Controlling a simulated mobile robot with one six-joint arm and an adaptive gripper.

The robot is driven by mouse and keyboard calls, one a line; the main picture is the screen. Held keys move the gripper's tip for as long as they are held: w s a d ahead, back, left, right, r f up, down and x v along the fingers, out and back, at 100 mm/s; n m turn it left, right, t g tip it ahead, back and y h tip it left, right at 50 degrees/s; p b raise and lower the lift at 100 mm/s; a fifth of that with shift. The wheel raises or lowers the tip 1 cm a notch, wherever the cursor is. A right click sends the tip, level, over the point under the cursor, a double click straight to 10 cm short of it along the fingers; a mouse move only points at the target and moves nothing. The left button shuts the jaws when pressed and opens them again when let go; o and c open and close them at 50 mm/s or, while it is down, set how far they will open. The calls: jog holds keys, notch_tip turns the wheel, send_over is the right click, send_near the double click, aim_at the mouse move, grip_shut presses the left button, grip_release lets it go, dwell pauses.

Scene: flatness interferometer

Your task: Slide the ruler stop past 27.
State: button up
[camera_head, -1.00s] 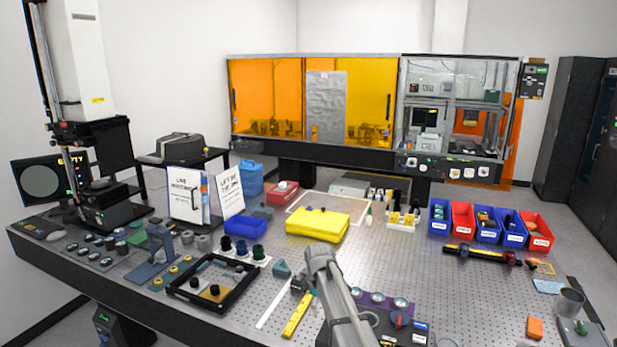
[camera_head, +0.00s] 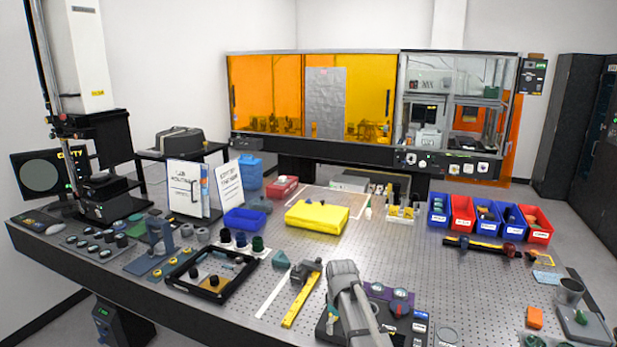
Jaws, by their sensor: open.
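The yellow ruler (camera_head: 300,303) lies slanted on the perforated table, left of my arm, with its near end toward the table's front edge. A dark grey block, which looks like the ruler stop (camera_head: 306,271), sits across the ruler's far part. The numbers are too small to read, so I cannot tell where the stop stands against 27. My grey arm reaches up from the bottom edge, just right of the ruler. My gripper is hidden behind the arm, and no fingers show. I see no contact with the stop.
A pale strip (camera_head: 274,296) and a black tray (camera_head: 184,281) lie left of the ruler. A teal block (camera_head: 281,259) stands near its far end. A purple panel with knobs (camera_head: 378,292) is close on my arm's right.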

jog(key=s+d+f+m+b, duration=0.3)
jog(key=s+d+m, duration=0.1)
jog(key=s, duration=0.4)
jog(key=s+d+f+m+b, duration=0.3)
jog(key=s+d+m, duration=0.1)
jog(key=s, duration=0.4)
jog(key=shift+s+d+f+m, duration=0.25)
jog(key=shift+s+f+m, duration=0.1)
jog(key=shift+m, duration=0.15)
dwell(1.1)
